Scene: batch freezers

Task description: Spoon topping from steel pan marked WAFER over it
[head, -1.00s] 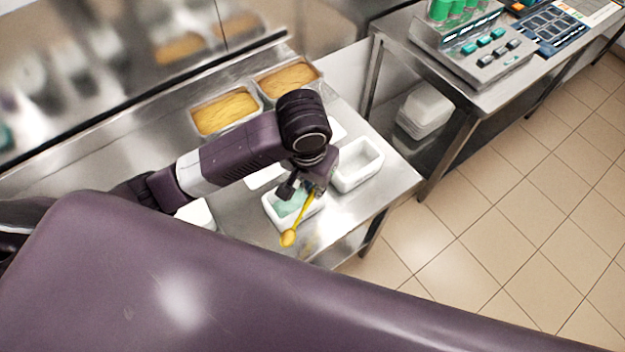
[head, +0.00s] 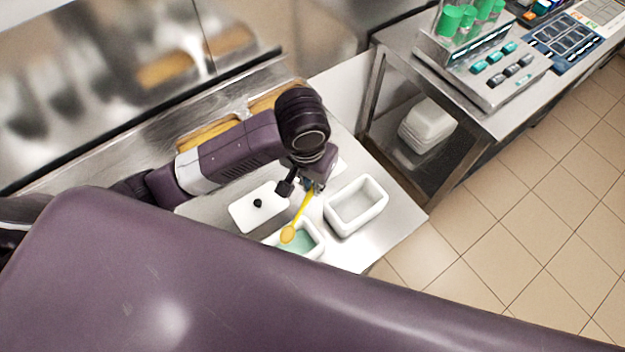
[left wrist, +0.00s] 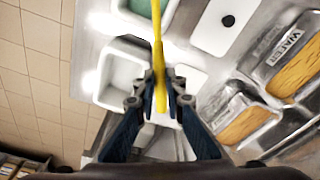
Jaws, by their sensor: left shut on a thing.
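My left gripper (head: 312,184) is shut on a yellow spoon (head: 302,212), and the left wrist view shows its fingers (left wrist: 160,95) closed around the handle (left wrist: 158,50). The spoon's bowl end (head: 288,235) hangs over the back left part of a white tub (head: 320,250) with pale green contents (head: 304,243). I cannot tell whether the bowl carries topping. The steel pan marked WAFER (left wrist: 262,70), with golden contents (left wrist: 298,68), is at the right in the left wrist view. My right gripper is not in view.
An empty white tub (head: 383,206) stands right of the green one. A white lid with a black knob (head: 240,215) lies to its left. A second steel pan with golden contents (left wrist: 245,124) sits beside the WAFER pan. A counter with a control panel (head: 490,115) is at the right.

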